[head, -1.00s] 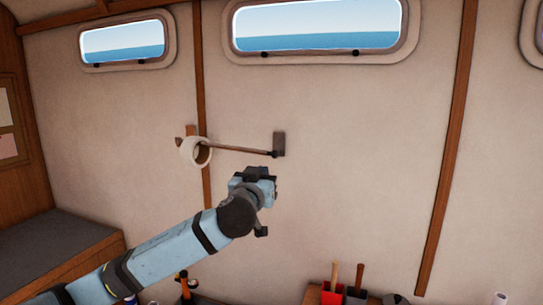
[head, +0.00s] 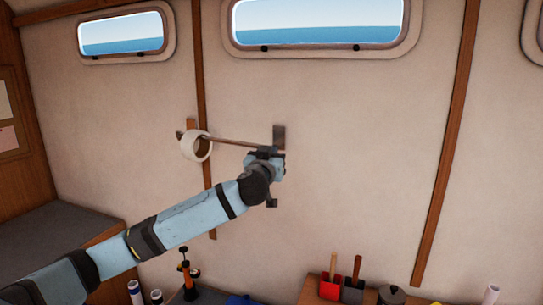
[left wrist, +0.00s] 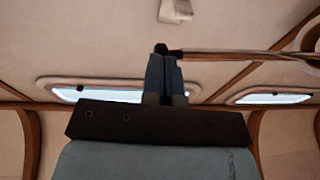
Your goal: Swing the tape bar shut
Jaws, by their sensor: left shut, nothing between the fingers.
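The tape bar (head: 232,142) is a thin brown rod carrying a white tape roll (head: 196,147) near its left end. A wooden block (head: 191,125) is on the wall behind that end. A dark wall bracket (head: 279,135) stands by the bar's right end. My left gripper (head: 267,152) is shut and empty, right at the bar's right end and just below the bracket, partly hiding that end. In the left wrist view the shut fingers (left wrist: 164,75) overlap the end of the bar (left wrist: 230,55); I cannot tell whether they touch. My right gripper is out of view.
The pale wall around the bar is clear, with wooden ribs (head: 446,140) and windows (head: 318,22) above. Below stand a red holder (head: 330,289), a dark holder (head: 353,291) and a lidded pot (head: 391,295). A grey-topped bench (head: 60,235) is at left.

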